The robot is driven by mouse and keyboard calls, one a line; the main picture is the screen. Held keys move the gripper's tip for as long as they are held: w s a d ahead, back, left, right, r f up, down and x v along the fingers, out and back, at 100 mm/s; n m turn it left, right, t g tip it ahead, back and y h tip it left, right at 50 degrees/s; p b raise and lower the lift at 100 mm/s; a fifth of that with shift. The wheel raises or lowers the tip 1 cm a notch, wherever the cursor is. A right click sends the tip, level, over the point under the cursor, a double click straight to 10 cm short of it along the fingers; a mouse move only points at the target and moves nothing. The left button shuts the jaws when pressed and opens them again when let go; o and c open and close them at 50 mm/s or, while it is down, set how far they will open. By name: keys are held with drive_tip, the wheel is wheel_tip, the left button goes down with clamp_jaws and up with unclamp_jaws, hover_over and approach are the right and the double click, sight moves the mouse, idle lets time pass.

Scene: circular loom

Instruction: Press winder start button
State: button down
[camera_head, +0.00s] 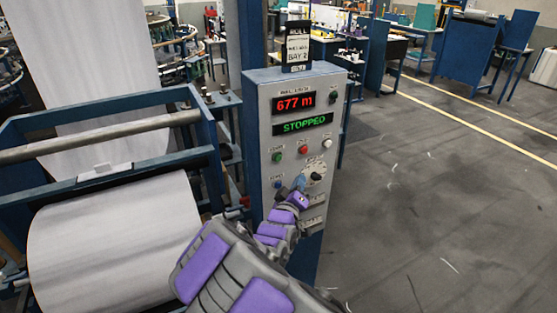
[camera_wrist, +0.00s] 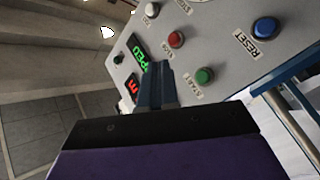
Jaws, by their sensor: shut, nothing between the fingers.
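The winder control panel (camera_head: 258,150) is a grey box with a red display reading 677 m and a green display reading STOPPED. Its green button (camera_head: 277,157) is at the left of a row; in the wrist view the green button (camera_wrist: 205,75) has a label that seems to read START. My gripper (camera_head: 300,184) is in front of the panel's lower part, below and right of the green button in the head view. In the wrist view its fingers (camera_wrist: 160,72) are shut and empty, left of the green button. I see no contact with the button.
A red button (camera_head: 303,149), a white button (camera_head: 327,143), a blue RESET button (camera_wrist: 265,28) and a black dial (camera_head: 317,176) share the panel. A fabric roll (camera_head: 115,240) in a blue frame (camera_head: 110,100) stands at left. Open floor (camera_head: 430,190) lies at right.

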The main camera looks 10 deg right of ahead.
sight(278, 158)
drive_tip(key=w+a+p, duration=0.3)
drive_tip(key=w+p, duration=0.1)
drive_tip(key=w, duration=0.4)
drive_tip(key=shift+w+a+p, duration=0.15)
drive_tip(key=shift+w+p, duration=0.05)
drive_tip(key=shift+p, duration=0.2)
idle(1.4)
